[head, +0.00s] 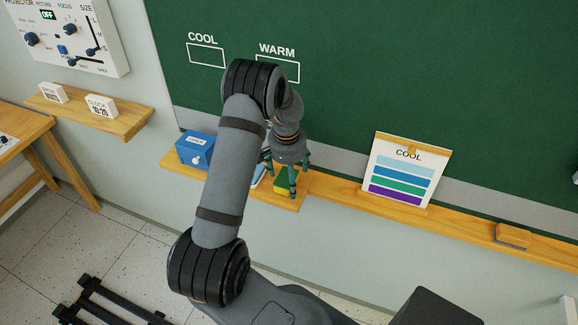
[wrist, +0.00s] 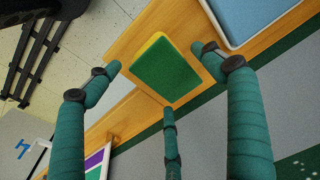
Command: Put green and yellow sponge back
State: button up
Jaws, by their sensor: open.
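The green and yellow sponge (head: 281,185) lies on the wooden ledge (head: 345,190) below the chalkboard, partly hidden by my fingers in the head view. In the wrist view the sponge (wrist: 166,68) lies flat, green face up, with a yellow edge showing. My gripper (head: 289,178) is open with its three teal fingers pointing down over the sponge. In the wrist view the fingertips of my gripper (wrist: 158,76) are spread around the sponge, with nothing held. Whether any fingertip touches it I cannot tell.
A white-rimmed blue tray (wrist: 235,42) is close beside the sponge. A blue box (head: 196,149) stands left on the ledge. COOL and WARM outlines mark the board.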

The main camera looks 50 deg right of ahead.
aim_at(288, 181)
notch_tip(288, 181, up, 11)
jog(key=a+b, duration=0.1)
jog(key=b, duration=0.1)
jog(key=shift+s+a+f, duration=0.2)
jog(key=shift+w, duration=0.1)
